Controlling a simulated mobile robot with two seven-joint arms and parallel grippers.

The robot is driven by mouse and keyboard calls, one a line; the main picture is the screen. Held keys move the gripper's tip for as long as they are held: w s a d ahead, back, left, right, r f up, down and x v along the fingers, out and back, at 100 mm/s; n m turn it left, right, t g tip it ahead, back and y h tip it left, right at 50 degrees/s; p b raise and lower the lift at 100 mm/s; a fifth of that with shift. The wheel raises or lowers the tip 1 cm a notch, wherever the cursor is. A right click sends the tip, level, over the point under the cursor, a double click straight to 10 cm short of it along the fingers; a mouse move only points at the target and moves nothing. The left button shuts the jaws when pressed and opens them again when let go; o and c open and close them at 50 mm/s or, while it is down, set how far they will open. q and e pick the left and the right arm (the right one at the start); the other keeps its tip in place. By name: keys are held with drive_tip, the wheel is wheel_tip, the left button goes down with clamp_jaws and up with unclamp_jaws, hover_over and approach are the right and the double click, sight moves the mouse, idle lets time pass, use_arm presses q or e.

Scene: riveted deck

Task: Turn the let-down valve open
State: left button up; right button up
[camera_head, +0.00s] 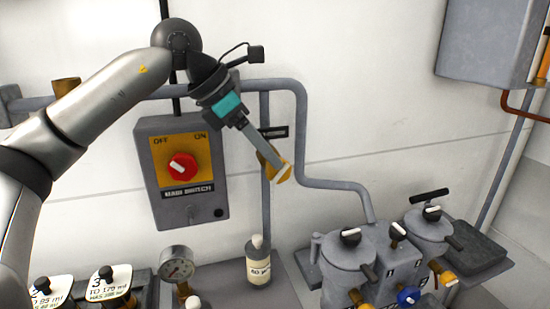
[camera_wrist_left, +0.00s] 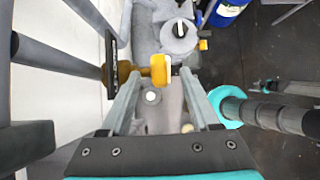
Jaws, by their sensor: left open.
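A valve with a yellow handle (camera_head: 270,155) sits on the vertical pipe right of the main switch box, below a small black label plate (camera_head: 273,132). In the left wrist view the yellow handle (camera_wrist_left: 160,70) stands at the fingertips, between the two fingers, with the plate (camera_wrist_left: 110,62) to its left. The plate's text cannot be read. My left gripper (camera_head: 277,171) is open, reaching down from upper left in front of the valve, and partly hides it. Whether a finger touches the handle cannot be told.
The main switch box (camera_head: 180,205) with a red knob is on the wall to the left. A pressure gauge (camera_head: 177,264), a bottle (camera_head: 258,262) and grey pots with knobs (camera_head: 347,265) stand below. A grey pipe (camera_head: 300,130) runs along the wall and bends down. A cabinet (camera_head: 490,40) hangs upper right.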

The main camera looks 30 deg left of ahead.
use_arm(q)
drive_tip(key=p+v, duration=0.1)
drive_tip(key=v, duration=1)
drive_tip(key=shift+s+a+r+p, duration=0.15)
drive_tip(key=shift+a+r+p, duration=0.1)
drive_tip(key=shift+p, duration=0.15)
drive_tip(key=w+d+f+p, duration=0.2)
drive_tip(key=f+p, duration=0.2)
drive_tip(key=p, duration=0.1)
drive_tip(key=w+d+f+g+y+p, duration=0.1)
drive_tip(key=w+d+f+p, duration=0.1)
drive_tip(key=f+p, duration=0.2)
drive_tip(key=w+d+f+g+p, duration=0.1)
drive_tip(key=w+d+f+p, duration=0.1)
drive_tip(key=f+p, duration=0.3)
drive_tip(key=shift+w+d+f+y+p, duration=0.1)
drive_tip(key=shift+w+y+p, duration=0.35)
drive_tip(key=shift+p, duration=1.1)
drive_tip(key=shift+w, duration=0.1)
clamp_jaws()
